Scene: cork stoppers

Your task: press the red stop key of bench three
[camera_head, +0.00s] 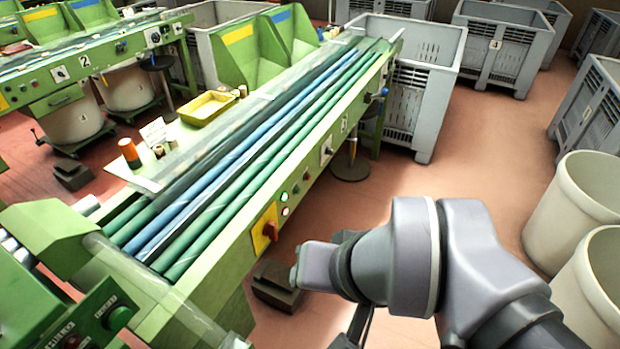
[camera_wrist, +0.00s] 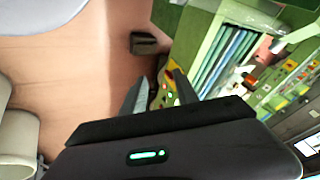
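The nearest green bench (camera_head: 230,262) has a front side panel with a red knob on a yellow plate (camera_head: 270,230), two lit lamps (camera_head: 284,204) and small round keys (camera_head: 301,182). I cannot tell which small key is the red stop key, and I cannot read this bench's number. The red knob also shows in the wrist view (camera_wrist: 170,74), with a green light (camera_wrist: 164,87) beside it. My gripper (camera_wrist: 160,80) is open and empty, its fingers apart, with the panel beyond and between them. In the head view my wrist is right of the panel; the fingers are not clearly seen.
A bench marked 2 (camera_head: 84,60) stands at the back left. A control box (camera_head: 100,318) with a green button (camera_head: 118,318) is at bottom left. A dark block (camera_head: 278,287) lies on the floor by the bench. Pale bins (camera_head: 570,205) stand right; floor between is clear.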

